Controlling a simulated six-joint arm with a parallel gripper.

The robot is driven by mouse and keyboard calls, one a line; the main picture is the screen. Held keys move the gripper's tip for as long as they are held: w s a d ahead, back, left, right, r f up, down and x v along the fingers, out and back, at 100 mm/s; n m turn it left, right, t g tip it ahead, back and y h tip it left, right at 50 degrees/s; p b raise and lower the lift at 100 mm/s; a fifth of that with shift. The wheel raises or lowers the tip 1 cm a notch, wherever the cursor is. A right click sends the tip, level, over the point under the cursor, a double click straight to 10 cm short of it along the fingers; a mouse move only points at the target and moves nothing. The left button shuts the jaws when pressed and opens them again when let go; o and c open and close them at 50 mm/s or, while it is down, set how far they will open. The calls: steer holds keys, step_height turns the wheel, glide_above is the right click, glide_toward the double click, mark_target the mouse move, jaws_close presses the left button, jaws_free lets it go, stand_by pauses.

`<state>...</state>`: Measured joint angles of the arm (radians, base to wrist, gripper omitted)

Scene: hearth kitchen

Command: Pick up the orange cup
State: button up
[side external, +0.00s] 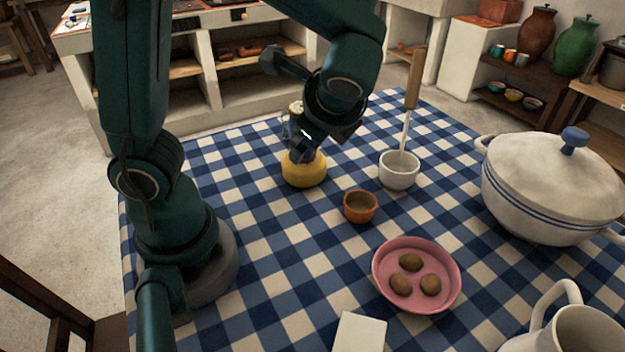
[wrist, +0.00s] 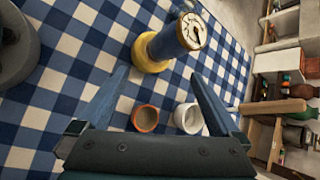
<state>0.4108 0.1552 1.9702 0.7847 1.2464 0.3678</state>
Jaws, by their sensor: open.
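The orange cup (side external: 360,208) is small, upright and open-topped on the checked cloth. It stands in front of a white cup (side external: 399,172) in the side view, left of the pink plate's far edge. In the wrist view the orange cup (wrist: 145,119) shows between my two fingers, lower in the picture, beside the white cup (wrist: 187,118). My gripper (wrist: 160,74) is open and empty. In the side view my gripper (side external: 308,150) is at the round yellow thing (side external: 304,174), left of and beyond the orange cup. Whether it touches the yellow thing cannot be told.
A utensil with a wooden handle (side external: 415,78) stands in the white cup. A blue cylinder with a pale top (wrist: 188,36) is by the yellow thing. A pink plate (side external: 448,295) with brown lumps, a lidded white pot (side external: 540,198) and a white mug (side external: 580,330) stand to the right.

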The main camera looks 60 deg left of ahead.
steer(key=w+d+f+m+t+y, duration=0.3)
steer(key=w+d+f+m, duration=0.2)
steer(key=m, duration=0.2)
steer(key=m+t, duration=0.2)
steer(key=m, duration=0.2)
glide_toward(359, 195)
steer(key=x, duration=0.2)
steer(key=shift+w+a+f, duration=0.1)
steer(key=shift+w+a, duration=0.15)
steer(key=shift+w, duration=0.05)
steer(key=shift+s+d+f+m, duration=0.15)
steer(key=shift+f+m, duration=0.1)
steer(key=shift+m, duration=0.15)
steer(key=shift+x, duration=2.45)
steer(key=c, duration=1.3)
steer(key=shift+r, duration=0.25)
